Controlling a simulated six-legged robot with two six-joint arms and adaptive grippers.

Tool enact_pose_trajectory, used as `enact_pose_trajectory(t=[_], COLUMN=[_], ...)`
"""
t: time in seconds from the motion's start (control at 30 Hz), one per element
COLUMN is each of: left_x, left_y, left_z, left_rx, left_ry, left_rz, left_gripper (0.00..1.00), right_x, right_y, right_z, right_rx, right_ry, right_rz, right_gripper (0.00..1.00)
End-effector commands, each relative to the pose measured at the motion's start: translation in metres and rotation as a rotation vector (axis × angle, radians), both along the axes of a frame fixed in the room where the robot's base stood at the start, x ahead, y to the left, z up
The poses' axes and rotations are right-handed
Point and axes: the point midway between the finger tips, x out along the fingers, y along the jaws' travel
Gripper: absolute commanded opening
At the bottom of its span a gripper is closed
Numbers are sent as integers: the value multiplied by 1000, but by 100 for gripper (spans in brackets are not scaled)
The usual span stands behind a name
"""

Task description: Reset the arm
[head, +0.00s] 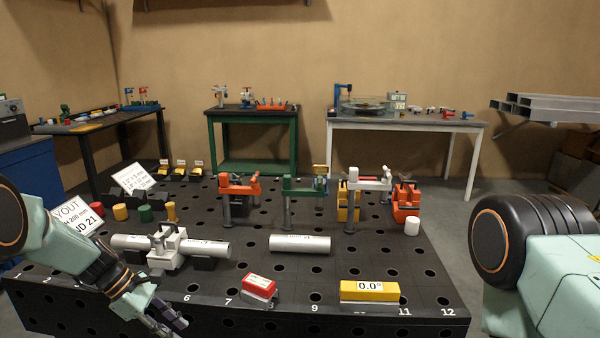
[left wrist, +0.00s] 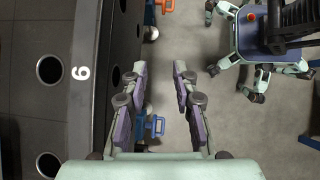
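My left arm comes in from the left in the head view, and its left gripper (head: 172,318) is low at the front edge of the perforated black table (head: 205,287). In the left wrist view the left gripper (left wrist: 160,85) has its two fingers apart with nothing between them. Below the fingers are the floor and the table's side edge (left wrist: 85,60), close to the number 6 mark. My right arm shows only as a large joint at the right of the head view. The right gripper is outside both views.
On the table are a pipe in a white clamp (head: 168,246), a loose pipe (head: 300,244), a red-and-white block (head: 259,288), a yellow gauge (head: 370,290) and several upright clamps (head: 305,187). Blue (left wrist: 157,126) and orange (left wrist: 166,5) handles hang beside the table.

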Motion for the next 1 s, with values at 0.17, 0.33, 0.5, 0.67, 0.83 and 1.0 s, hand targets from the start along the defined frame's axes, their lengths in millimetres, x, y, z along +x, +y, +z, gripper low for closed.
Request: enact_pose_trajectory(t=[0.17,0.33,0.5,0.67,0.83,1.0], left_x=[-76,-153,-230,-296,-343,-379], left_y=[-14,-18,-21,-27,-35,-45], left_z=[-83,-133,-156,-156,-143,-124], left_rx=[208,373,483,531,535,517], left_ry=[-7,-51,-124,-220,-324,-418], left_rz=[-201,-462,-762,-1047,-1269,-1435], left_gripper=[28,28,28,28,28,28], right_x=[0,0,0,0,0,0], right_y=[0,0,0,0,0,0], right_z=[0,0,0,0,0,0], right_rx=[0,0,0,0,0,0], right_ry=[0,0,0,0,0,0], right_rz=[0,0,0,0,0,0], right_gripper=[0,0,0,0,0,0])
